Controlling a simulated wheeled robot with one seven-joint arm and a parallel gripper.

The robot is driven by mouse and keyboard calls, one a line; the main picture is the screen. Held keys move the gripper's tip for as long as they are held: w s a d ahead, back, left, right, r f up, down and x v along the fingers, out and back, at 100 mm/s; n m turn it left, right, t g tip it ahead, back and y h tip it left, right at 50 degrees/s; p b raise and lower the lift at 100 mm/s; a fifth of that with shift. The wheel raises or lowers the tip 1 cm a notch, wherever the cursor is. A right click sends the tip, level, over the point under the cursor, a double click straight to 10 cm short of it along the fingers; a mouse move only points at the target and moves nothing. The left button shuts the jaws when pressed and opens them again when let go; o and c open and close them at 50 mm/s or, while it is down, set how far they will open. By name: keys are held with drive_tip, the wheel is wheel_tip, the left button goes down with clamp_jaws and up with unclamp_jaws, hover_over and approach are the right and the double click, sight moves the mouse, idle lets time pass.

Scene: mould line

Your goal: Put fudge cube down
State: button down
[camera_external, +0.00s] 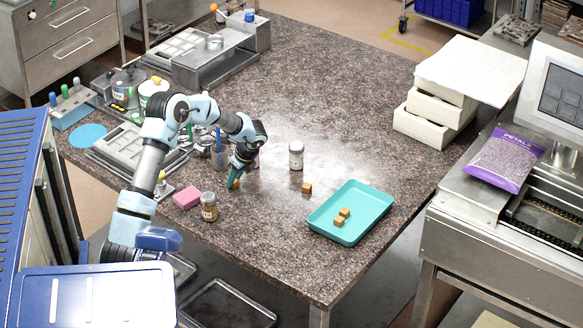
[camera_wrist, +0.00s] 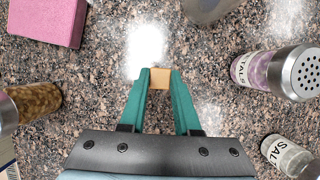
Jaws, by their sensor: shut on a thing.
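My gripper (camera_external: 233,185) has teal fingers and points down over the speckled table, left of its middle. In the wrist view the gripper (camera_wrist: 160,80) is shut on a small tan fudge cube (camera_wrist: 160,77), held between the fingertips. The cube's edge also shows at the fingertips in the external view (camera_external: 237,184). I cannot tell whether it touches the table. Another fudge cube (camera_external: 307,188) sits on the bare table to the right. Two more cubes (camera_external: 345,212) lie in a teal tray (camera_external: 373,195).
A pink block (camera_external: 187,198) and a jar with brown contents (camera_external: 209,207) stand left of my gripper. A metal-capped shaker (camera_external: 296,156) stands to its right. A salt shaker (camera_wrist: 289,156) shows in the wrist view. The table (camera_external: 340,110) behind is largely clear.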

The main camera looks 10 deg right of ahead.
wheel_tip(320, 180, up, 10)
drive_tip(key=b, duration=0.2)
drive_tip(key=m+g+h+p, duration=0.2)
drive_tip(key=m+h+p, duration=0.4)
drive_tip(key=m, duration=1.6)
hover_over(360, 217)
drive_tip(key=a+b, duration=0.1)
drive_tip(key=shift+h, duration=0.6)
drive_tip(key=f, duration=0.5)
drive_tip(key=shift+s+a, duration=0.15)
drive_tip(key=shift+s, duration=0.1)
drive_tip(key=shift+t, duration=0.3)
drive_tip(key=shift+f+p, duration=0.4)
drive_tip(key=shift+f, duration=1.85)
drive_tip(key=shift+f, duration=0.1)
drive_tip(key=c, duration=0.6)
unclamp_jaws()
